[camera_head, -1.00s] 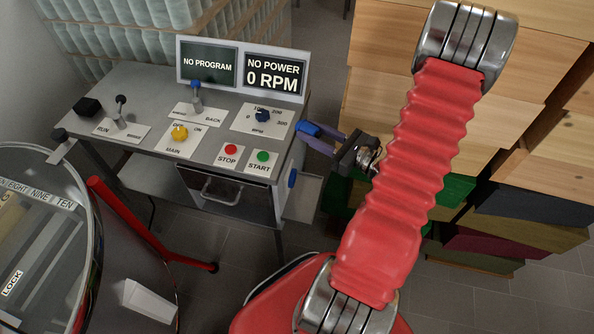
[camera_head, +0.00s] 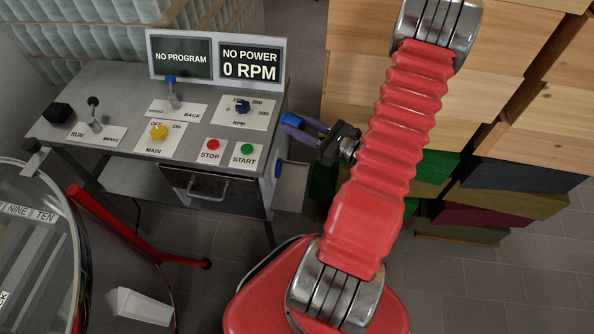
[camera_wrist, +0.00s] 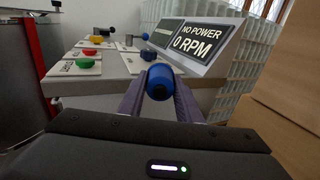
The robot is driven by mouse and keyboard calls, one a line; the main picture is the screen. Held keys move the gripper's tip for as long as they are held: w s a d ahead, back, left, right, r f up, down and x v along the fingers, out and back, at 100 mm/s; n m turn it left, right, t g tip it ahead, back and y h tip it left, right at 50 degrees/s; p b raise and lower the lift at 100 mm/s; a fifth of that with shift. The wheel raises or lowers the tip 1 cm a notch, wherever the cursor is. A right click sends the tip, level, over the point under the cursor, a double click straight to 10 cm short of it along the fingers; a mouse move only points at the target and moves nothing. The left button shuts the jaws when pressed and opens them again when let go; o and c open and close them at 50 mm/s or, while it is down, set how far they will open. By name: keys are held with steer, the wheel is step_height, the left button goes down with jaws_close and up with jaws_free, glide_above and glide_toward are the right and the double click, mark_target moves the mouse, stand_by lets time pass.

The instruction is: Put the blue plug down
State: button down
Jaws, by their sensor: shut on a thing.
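The blue plug (camera_wrist: 160,82) is held between the two purple fingers of my gripper in the wrist view. In the head view, my gripper (camera_head: 298,127) is shut on the blue plug (camera_head: 291,119), just off the right side of the grey control desk (camera_head: 120,80). The plug is in the air near the desk's right edge. The exact gap between plug and desk cannot be told. A second blue piece (camera_head: 278,169) sits on the desk's right side, above a small grey tray (camera_head: 292,185).
The desk top carries a STOP button (camera_head: 212,145), a START button (camera_head: 247,150), a yellow MAIN knob (camera_head: 158,131), an RPM knob (camera_head: 242,105) and levers. The screen (camera_head: 250,65) reads NO POWER, 0 RPM. Wooden crates (camera_head: 400,20) stand at right; a round tank (camera_head: 40,240) stands at left.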

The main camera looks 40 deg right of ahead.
glide_above(296, 177)
steer(key=f, duration=2)
steer(key=shift+d+f, duration=0.25)
steer(key=shift+f, duration=0.05)
steer(key=shift+f, duration=1.85)
steer(key=shift+f, duration=0.6)
steer(key=c, duration=1.4)
jaws_free()
steer(key=shift+f, duration=0.1)
steer(key=shift+c, duration=0.2)
steer(key=shift+o, duration=0.8)
steer(key=shift+s+a, duration=0.1)
steer(key=shift+a, duration=0.1)
steer(key=shift+r, duration=0.55)
steer(key=v, duration=1.2)
steer(key=shift+d, duration=0.2)
